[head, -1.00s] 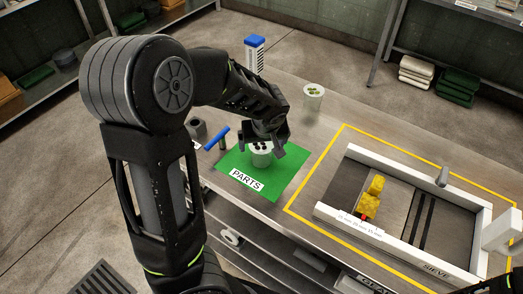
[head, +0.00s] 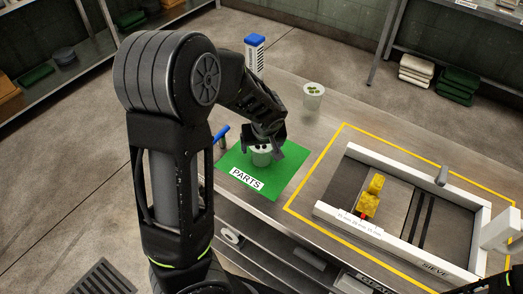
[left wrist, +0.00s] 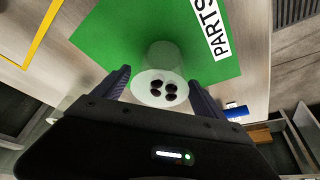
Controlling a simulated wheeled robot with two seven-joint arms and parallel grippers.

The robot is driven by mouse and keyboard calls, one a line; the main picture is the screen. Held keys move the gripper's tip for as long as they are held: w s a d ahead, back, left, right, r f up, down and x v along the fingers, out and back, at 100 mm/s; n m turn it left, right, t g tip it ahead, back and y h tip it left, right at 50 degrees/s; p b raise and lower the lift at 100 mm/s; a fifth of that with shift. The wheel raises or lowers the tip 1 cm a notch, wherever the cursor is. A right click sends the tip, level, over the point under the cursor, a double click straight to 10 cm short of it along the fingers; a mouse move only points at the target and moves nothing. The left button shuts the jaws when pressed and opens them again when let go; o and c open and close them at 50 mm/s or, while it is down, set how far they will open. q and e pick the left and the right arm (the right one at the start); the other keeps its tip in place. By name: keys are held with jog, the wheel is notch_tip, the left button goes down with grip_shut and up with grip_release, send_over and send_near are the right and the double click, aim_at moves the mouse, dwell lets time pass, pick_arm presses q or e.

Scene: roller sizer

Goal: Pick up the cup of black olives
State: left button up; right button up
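The cup of black olives (head: 261,157) is a pale, translucent cup standing on the green PARTS mat (head: 283,176). In the left wrist view the cup (left wrist: 160,62) shows several dark olives at its rim. My left gripper (head: 264,146) is above and around the top of the cup, fingers apart. In the left wrist view its fingers (left wrist: 160,92) stand on either side of the cup's rim, with small gaps.
A blue-capped bottle (head: 255,56) stands at the back edge.

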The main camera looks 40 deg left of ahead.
pick_arm(q)
jog(key=c, duration=1.3)
jog(key=shift+r, duration=0.15)
notch_tip(320, 180, up, 10)
jog(key=shift+f+b, duration=0.15)
jog(key=shift+b, duration=0.15)
